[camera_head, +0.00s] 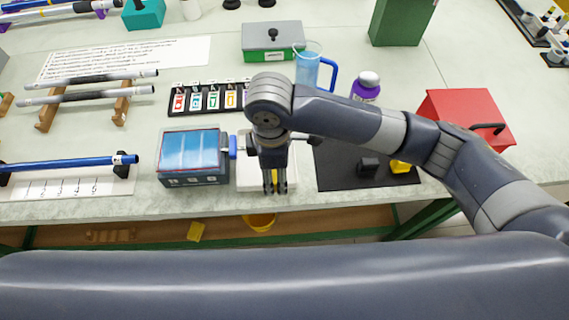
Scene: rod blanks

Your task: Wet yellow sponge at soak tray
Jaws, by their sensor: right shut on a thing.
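My right gripper (275,188) points down over a flat white tray (246,182) near the bench's front edge. It is shut on a yellow piece, most likely the yellow sponge, which shows only as a sliver between the fingers. I cannot tell whether it touches the white tray. Left of it stands a dark grey box (192,180) with a blue surface on top and a blue handle or knob at its right side. I cannot tell which of these two is the soak tray. My left gripper is not in view.
A dark mat (335,178) with a black block and a yellow piece (400,166) lies right of the gripper. Behind are a colour-labelled rack (205,98), a blue jug (308,65) and a purple jar (366,88). A red box (465,112) stands right; rods rest left.

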